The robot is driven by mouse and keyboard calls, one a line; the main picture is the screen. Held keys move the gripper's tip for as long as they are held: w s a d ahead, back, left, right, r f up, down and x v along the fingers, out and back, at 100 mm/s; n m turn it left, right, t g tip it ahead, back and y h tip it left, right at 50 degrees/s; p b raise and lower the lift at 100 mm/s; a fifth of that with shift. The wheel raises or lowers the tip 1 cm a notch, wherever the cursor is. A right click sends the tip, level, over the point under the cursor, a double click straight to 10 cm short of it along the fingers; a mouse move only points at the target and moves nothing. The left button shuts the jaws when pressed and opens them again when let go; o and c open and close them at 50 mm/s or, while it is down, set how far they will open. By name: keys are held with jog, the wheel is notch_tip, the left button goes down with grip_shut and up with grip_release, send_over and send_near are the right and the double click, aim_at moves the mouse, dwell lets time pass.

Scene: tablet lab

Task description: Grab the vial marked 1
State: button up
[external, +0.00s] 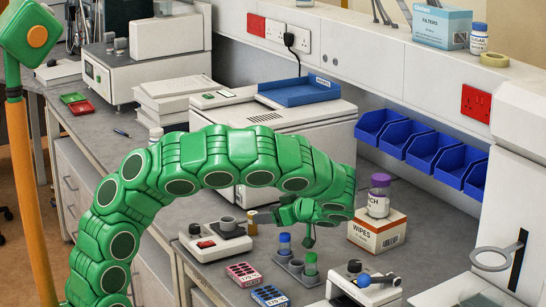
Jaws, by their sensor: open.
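A grey rack (296,268) on the bench holds a blue-capped vial (284,246) and a green-capped vial (311,266). A small amber vial (252,224) stands farther back, near a small bench device. No number can be read on any of these, so I cannot tell which is marked 1. My gripper (286,230) is open and seems empty. It hangs at the end of the green arm, close above the rack and near the blue-capped vial. I cannot tell whether it touches anything.
A wipes box (378,235) with a purple-capped jar (379,198) stands to the right. Pink (243,272) and blue (269,296) small racks lie in front. A white device (362,287) is at front right.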

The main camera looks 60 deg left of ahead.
aim_at(253, 213)
jog(key=shift+w+x, duration=0.15)
jog(key=shift+x, duration=1.7)
jog(key=shift+w+x, duration=0.15)
jog(key=shift+x, duration=1.65)
jog(key=shift+a+r, duration=0.1)
jog(key=shift+r, duration=0.05)
jog(key=c, duration=1)
